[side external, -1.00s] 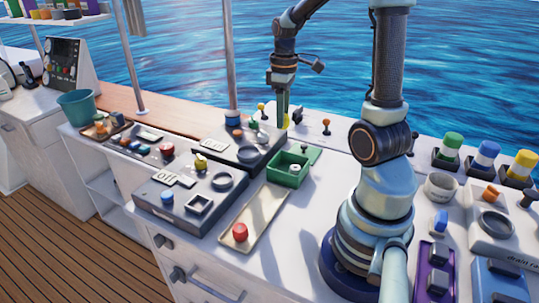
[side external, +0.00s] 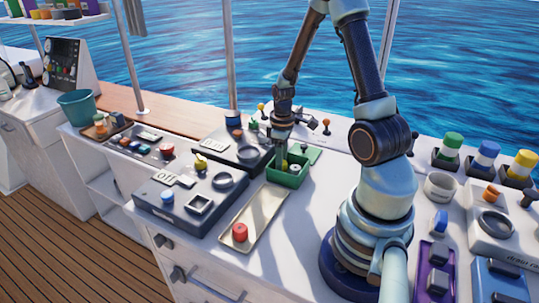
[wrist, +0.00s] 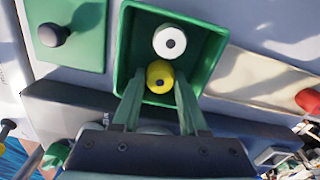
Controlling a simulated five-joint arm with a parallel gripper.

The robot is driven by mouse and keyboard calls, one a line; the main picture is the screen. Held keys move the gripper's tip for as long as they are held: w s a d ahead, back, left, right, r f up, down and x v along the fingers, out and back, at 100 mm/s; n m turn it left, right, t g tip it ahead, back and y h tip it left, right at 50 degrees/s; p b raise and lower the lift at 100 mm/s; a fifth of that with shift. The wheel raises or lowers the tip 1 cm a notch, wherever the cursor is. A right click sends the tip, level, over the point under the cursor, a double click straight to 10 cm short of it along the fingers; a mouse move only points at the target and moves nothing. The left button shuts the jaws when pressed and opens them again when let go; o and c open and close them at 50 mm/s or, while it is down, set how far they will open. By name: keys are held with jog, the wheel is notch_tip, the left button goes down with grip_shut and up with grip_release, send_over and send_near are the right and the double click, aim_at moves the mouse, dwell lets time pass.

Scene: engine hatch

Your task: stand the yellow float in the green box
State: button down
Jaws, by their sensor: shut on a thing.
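The green box (side external: 275,176) stands open on the white counter; in the wrist view its rim (wrist: 218,38) surrounds two round pieces. The yellow float (wrist: 160,74) is between the fingertips of my gripper (wrist: 158,92), which is shut on it, at the near part of the box. In the side view the float (side external: 284,165) shows only as a small yellow patch under my gripper (side external: 283,158). A white float (wrist: 169,42) with a dark centre sits in the box beside the yellow one. Whether the yellow float touches the box floor cannot be told.
A green lid with a black knob (wrist: 54,35) lies beside the box. A beige tray (side external: 262,222) with a red piece (side external: 240,232) is in front of the box. Dark panels with dials (side external: 245,152) stand to the left.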

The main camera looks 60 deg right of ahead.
jog(key=shift+f, duration=0.15)
jog(key=shift+c, duration=2.2)
grip_release()
notch_tip(320, 180, up, 12)
jog(key=a+r+t, duration=0.2)
jog(key=a+r, duration=0.2)
jog(key=a, duration=0.3)
jog(key=a+r+m+t, duration=0.1)
jog(key=a+r, duration=0.2)
jog(key=a, duration=0.3)
jog(key=a+r+t, duration=0.2)
jog(key=a+r, duration=0.2)
jog(key=a, duration=0.3)
jog(key=shift+a+r+m+t, duration=0.3)
jog(key=shift+r+m, duration=0.05)
jog(key=shift+m, duration=0.05)
jog(key=shift+w, duration=0.1)
